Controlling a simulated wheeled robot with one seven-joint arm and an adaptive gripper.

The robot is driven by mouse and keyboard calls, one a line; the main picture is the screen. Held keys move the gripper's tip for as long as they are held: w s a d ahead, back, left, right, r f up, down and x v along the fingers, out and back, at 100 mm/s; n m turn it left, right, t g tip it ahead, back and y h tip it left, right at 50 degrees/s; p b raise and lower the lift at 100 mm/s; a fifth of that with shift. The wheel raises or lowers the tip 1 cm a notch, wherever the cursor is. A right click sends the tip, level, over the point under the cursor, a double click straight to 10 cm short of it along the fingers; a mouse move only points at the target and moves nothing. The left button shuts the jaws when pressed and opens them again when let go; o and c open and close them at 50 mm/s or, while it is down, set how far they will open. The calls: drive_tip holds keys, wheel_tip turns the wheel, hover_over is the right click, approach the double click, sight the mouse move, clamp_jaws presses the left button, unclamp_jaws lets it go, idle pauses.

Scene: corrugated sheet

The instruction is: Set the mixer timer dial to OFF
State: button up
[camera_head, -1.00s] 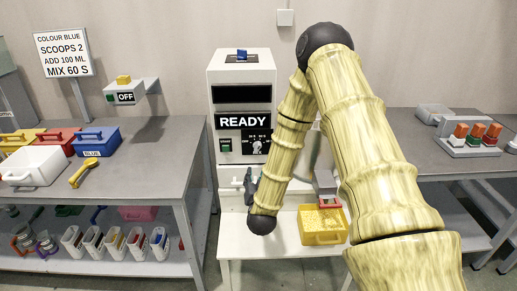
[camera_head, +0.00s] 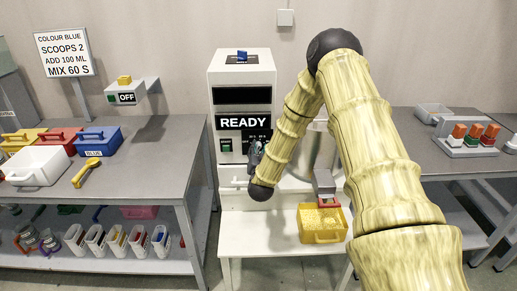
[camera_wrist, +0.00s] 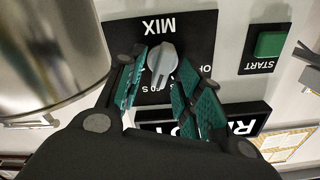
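The mixer (camera_head: 240,88) is a white cabinet with a READY display (camera_head: 243,122). Its grey timer dial (camera_wrist: 162,66) is on a black panel marked MIX, seen upside down in the wrist view. The dial's narrow end points down in that view, towards partly hidden markings; its exact setting is unclear. Part of the OFF label (camera_wrist: 203,70) shows to the dial's right. My gripper (camera_wrist: 160,72) is open, its teal-padded fingers on either side of the dial; I cannot tell whether they touch it. In the head view my gripper (camera_head: 255,157) covers the dial.
The green START button (camera_wrist: 270,44) is beside the dial panel. A metal mixing bowl (camera_wrist: 45,50) is close to my gripper. A yellow tray (camera_head: 322,238) sits on the white stand below. Grey benches stand left (camera_head: 150,165) and right (camera_head: 400,122).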

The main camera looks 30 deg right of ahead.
drive_tip(key=shift+w+d, duration=0.15)
drive_tip(key=shift+w, duration=0.15)
clamp_jaws()
